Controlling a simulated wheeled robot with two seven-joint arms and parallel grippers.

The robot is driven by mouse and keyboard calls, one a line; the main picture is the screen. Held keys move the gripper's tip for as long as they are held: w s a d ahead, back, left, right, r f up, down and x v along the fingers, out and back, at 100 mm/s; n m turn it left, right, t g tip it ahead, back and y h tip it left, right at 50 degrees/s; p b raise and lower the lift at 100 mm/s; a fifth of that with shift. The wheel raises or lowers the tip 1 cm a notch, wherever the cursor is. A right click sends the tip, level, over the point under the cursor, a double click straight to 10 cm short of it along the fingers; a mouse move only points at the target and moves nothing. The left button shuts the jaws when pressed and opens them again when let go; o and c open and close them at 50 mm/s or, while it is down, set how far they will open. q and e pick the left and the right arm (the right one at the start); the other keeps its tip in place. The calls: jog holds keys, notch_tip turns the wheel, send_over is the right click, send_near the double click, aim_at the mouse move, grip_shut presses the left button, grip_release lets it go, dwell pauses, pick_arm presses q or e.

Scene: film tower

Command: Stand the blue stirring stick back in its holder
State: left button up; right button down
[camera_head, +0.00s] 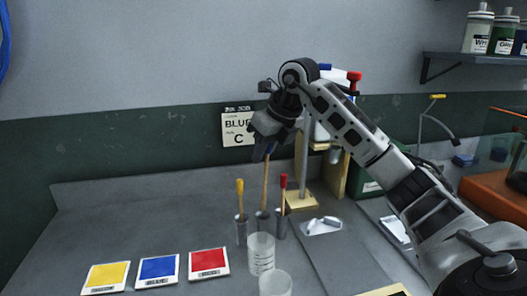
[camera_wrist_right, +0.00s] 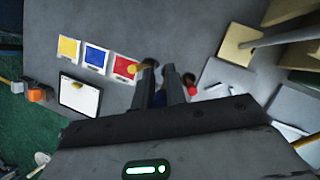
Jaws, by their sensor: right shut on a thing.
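My right gripper (camera_head: 264,152) is above the row of metal holder tubes, shut on the top of the blue stirring stick (camera_head: 265,185). The stick has a wooden shaft and hangs almost upright. Its lower end meets the mouth of the middle tube (camera_head: 262,224); I cannot tell how deep it sits. In the right wrist view the fingers (camera_wrist_right: 161,80) close around a bit of blue (camera_wrist_right: 160,98). A yellow-topped stick (camera_head: 240,195) stands in the left tube, and a red-topped stick (camera_head: 283,190) in the right one. My left gripper is not in view.
Clear beakers (camera_head: 261,252) stand just in front of the tubes. Yellow (camera_head: 107,277), blue (camera_head: 157,270) and red (camera_head: 208,263) cards lie at the left. A stand with a wooden base (camera_head: 301,202) is close behind on the right.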

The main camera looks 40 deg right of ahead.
aim_at(266, 171)
notch_tip(266, 171, down, 2)
jog(key=shift+f+b, duration=0.1)
jog(key=shift+b, duration=0.55)
jog(key=shift+f+b, duration=0.8)
jog(key=shift+f, duration=0.35)
jog(key=shift+f+b, duration=0.7)
jog(key=shift+f, duration=0.35)
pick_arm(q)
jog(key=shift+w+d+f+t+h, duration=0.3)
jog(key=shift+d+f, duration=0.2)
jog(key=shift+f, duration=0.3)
pick_arm(e)
jog(key=shift+f, duration=0.4)
